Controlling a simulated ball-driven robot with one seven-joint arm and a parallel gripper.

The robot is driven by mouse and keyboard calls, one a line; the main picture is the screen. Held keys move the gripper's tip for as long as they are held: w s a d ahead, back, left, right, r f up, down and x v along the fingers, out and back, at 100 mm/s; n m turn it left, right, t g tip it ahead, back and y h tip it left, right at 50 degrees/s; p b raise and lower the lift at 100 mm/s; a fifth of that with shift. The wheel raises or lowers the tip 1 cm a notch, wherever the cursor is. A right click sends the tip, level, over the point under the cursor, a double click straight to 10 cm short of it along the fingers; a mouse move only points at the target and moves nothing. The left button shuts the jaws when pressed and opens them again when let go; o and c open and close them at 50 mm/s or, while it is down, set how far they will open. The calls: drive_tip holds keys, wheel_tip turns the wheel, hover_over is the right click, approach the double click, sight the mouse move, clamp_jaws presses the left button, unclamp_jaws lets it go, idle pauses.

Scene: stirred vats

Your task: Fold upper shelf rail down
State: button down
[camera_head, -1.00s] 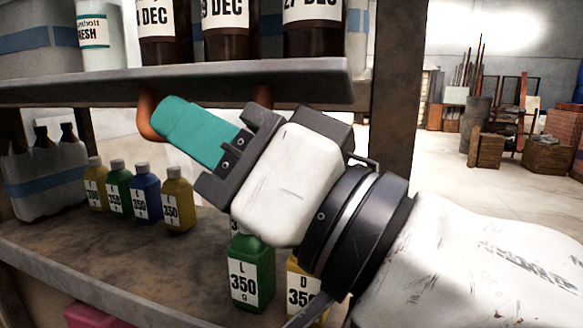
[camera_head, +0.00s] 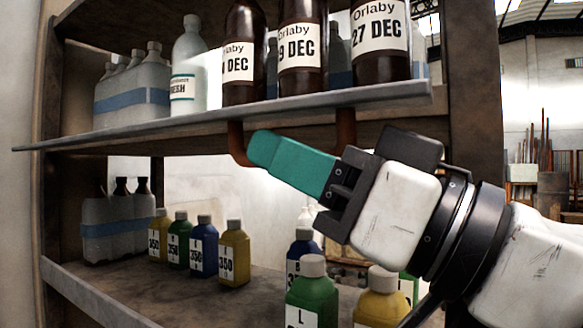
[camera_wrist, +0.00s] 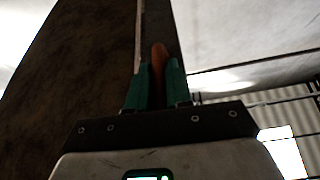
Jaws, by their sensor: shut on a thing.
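The upper shelf rail (camera_head: 237,140) is a rusty orange-brown bar hanging below the front of the upper shelf (camera_head: 200,126). Its two uprights drop from the shelf's underside. The lower bar between them is mostly hidden behind my fingers. My gripper (camera_head: 262,148), with teal fingers, reaches in from the right and is shut on the rail. In the wrist view, the orange-brown rail (camera_wrist: 159,62) shows between the two teal fingers (camera_wrist: 157,88).
Brown bottles (camera_head: 300,50) with date labels and a pale bottle (camera_head: 188,65) stand on the upper shelf. Below, several small coloured bottles (camera_head: 203,245) stand on the lower shelf (camera_head: 95,290). A green bottle (camera_head: 312,290) is under my wrist. A post (camera_head: 470,100) rises at the right.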

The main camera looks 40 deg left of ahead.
drive_tip(key=c, duration=1.1)
unclamp_jaws()
drive_tip(key=shift+s+r+p, duration=0.1)
drive_tip(key=shift+r+p, duration=0.05)
drive_tip(key=shift+p, duration=0.15)
